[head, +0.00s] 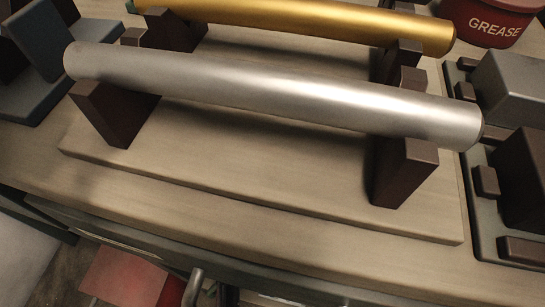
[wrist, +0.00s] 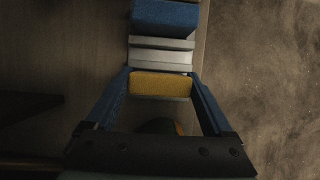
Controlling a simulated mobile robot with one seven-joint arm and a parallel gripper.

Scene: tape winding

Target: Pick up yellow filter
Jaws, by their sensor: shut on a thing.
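The yellow filter (wrist: 160,84) is a small yellow block with a pale grey edge, seen in the wrist view. My gripper (wrist: 162,78) has its two blue fingers on either side of it, shut on it. The filter sits close to a grey stepped piece (wrist: 160,52); I cannot tell whether they touch. The head view shows neither my gripper nor the filter.
A blue block (wrist: 165,17) lies beyond the grey piece. In the head view, a silver tube (head: 270,94) and a gold tube (head: 310,22) rest on dark supports on a wooden board (head: 250,165). A red grease can (head: 490,22) stands at the back right.

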